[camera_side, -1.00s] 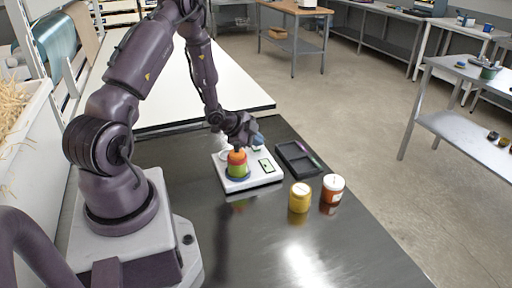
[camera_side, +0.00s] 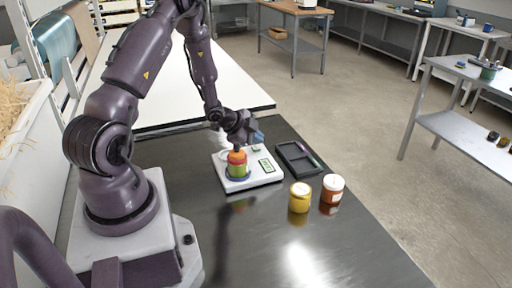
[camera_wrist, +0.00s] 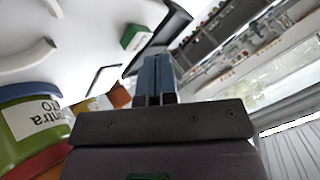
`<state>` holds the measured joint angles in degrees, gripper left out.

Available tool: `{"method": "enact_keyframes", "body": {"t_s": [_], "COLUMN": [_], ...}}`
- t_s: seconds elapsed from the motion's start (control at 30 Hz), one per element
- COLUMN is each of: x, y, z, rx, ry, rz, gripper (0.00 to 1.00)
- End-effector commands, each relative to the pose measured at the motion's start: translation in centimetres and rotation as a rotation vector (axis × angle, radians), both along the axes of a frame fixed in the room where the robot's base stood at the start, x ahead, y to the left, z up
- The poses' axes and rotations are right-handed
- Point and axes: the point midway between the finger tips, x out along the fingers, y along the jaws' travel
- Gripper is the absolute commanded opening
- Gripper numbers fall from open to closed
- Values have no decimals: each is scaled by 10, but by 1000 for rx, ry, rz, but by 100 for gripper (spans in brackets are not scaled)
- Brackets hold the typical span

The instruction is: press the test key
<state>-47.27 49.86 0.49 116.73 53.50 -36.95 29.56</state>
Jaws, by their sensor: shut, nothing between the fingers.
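The white device (camera_side: 250,182) lies flat on the dark metal table. It has a small display (camera_side: 267,165) at its right and a green-edged key (camera_side: 255,149) at its far side. The key shows in the wrist view as a green block with a pale top (camera_wrist: 135,37), beyond my fingers. My gripper (camera_side: 258,136) is shut and empty, with its blue-grey fingertips just above the key, apart from it as far as I can tell. The fingers also show in the wrist view (camera_wrist: 157,75).
A colourful stacked item (camera_side: 237,165), blue, green and orange-red, stands on the device close to my gripper. A black tray (camera_side: 281,155) lies to the right. A yellow jar (camera_side: 299,198) and an orange-white jar (camera_side: 333,189) stand in front. The near table is clear.

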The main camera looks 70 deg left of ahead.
Motion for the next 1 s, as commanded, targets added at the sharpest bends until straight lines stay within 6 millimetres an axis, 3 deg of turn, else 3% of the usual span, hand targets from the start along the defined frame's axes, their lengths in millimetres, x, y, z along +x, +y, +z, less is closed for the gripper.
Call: {"method": "enact_keyframes", "body": {"t_s": [0.4,0.8,1.0], "x": [0,1,0], "y": [0,1,0], "z": [6,44,54], "rx": [1,2,0], "ry": [-2,-3,-1], "rz": [1,0,0], "gripper": [0,0,0]}}
